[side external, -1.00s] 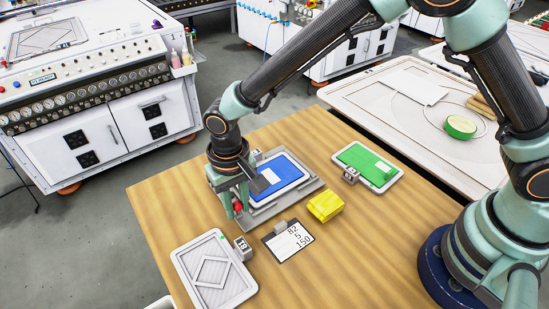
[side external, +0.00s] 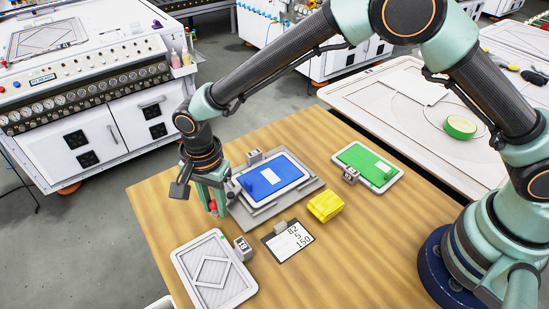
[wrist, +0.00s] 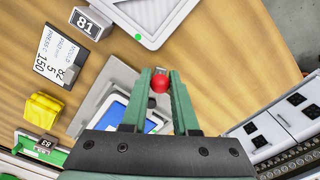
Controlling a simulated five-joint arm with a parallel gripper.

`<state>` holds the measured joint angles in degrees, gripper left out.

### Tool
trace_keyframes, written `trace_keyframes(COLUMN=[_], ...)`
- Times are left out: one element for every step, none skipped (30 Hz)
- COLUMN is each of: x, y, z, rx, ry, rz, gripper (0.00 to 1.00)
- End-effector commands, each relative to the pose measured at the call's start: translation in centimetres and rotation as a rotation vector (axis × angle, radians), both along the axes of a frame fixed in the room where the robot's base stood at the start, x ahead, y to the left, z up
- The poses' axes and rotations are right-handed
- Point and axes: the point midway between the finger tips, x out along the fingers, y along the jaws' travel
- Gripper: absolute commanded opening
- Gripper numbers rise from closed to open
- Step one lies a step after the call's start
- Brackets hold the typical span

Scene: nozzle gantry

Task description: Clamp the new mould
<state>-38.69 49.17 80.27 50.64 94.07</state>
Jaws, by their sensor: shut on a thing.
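The blue mould (side external: 280,170), with a white label and a small blue upright piece on it, lies in a grey fixture plate (side external: 310,190) on the wooden table. My gripper (side external: 214,206) is at the plate's left end, pointing down. It is shut on a red ball knob (side external: 212,206), which also shows between the fingertips in the wrist view (wrist: 160,83). The blue mould is partly hidden behind my gripper in the wrist view (wrist: 112,114). What the knob is attached to is mostly hidden by the fingers.
A pale mould (side external: 214,268) with tag 81 (side external: 242,248) lies at the front left. A green mould (side external: 360,160) with tag 83 (side external: 351,175) lies at the right. A yellow block (side external: 325,206) and a card reading 82, 5, 150 (side external: 290,241) lie in front of the plate.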

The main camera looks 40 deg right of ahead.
Motion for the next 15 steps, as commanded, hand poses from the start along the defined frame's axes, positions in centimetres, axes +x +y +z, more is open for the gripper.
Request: trace_keyframes(x=[0.4, 0.5, 0.7, 0.8, 0.9, 1.1, 1.2, 1.3, 1.4, 1.5, 1.6, 1.7, 1.7, 1.8, 1.9], y=[0.2, 0.2, 0.3, 0.3, 0.4, 0.4, 0.4, 0.4, 0.5, 0.5, 0.5, 0.5, 0.5, 0.5, 0.5], z=[0.1, 0.2, 0.1, 0.1, 0.1, 0.1, 0.2, 0.2, 0.2, 0.2, 0.2, 0.2, 0.1, 0.2, 0.2], rx=[0.004, 0.004, 0.004, 0.004, 0.005, 0.005, 0.005, 0.005, 0.005, 0.004, 0.004, 0.004, 0.004, 0.004, 0.005], ry=[-0.004, -0.004, -0.004, -0.004, -0.005, -0.005, -0.005, -0.005, -0.005, -0.005, -0.005, -0.005, -0.005, -0.005, -0.005], rz=[-0.041, -0.067, -0.101, -0.126, -0.15, -0.181, -0.203, -0.223, -0.249, -0.268, -0.285, -0.307, -0.321, -0.335, -0.351], gripper=[0.0, 0.0, 0.0, 0.0, 0.0, 0.0, 0.0, 0.0, 0.0, 0.0, 0.0, 0.0, 0.0, 0.0, 0.0])
